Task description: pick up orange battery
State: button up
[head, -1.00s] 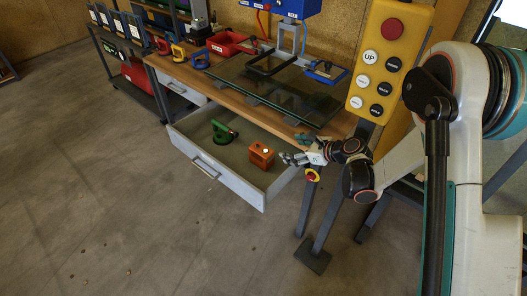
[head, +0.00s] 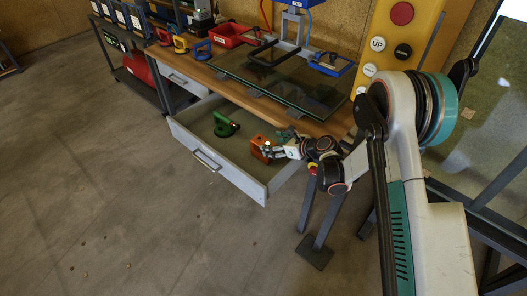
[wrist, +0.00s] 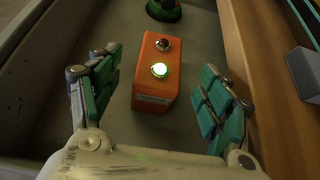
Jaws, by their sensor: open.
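The orange battery (wrist: 150,85) is a box with a glowing green button and a dark knob on top. It lies in the open drawer and shows between my gripper's fingers in the wrist view. My gripper (wrist: 158,95) is open, with green finger pads on either side of the battery and no visible contact. In the head view the gripper (head: 276,150) is at the right side of the orange battery (head: 259,147), partly covering it. The drawer (head: 222,170) is pulled out from under the workbench.
A green tool (head: 225,124) lies in the drawer beyond the battery. The drawer's wall (wrist: 28,40) runs along the left in the wrist view, and the wooden bench edge (wrist: 262,70) along the right. A glass panel (head: 268,85) rests on the bench above.

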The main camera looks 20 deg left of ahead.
aim_at(265, 142)
jog(key=b+x, duration=0.2)
jog(key=x, duration=0.3)
jog(key=shift+w+d+f, duration=0.1)
jog(key=c, duration=1.7)
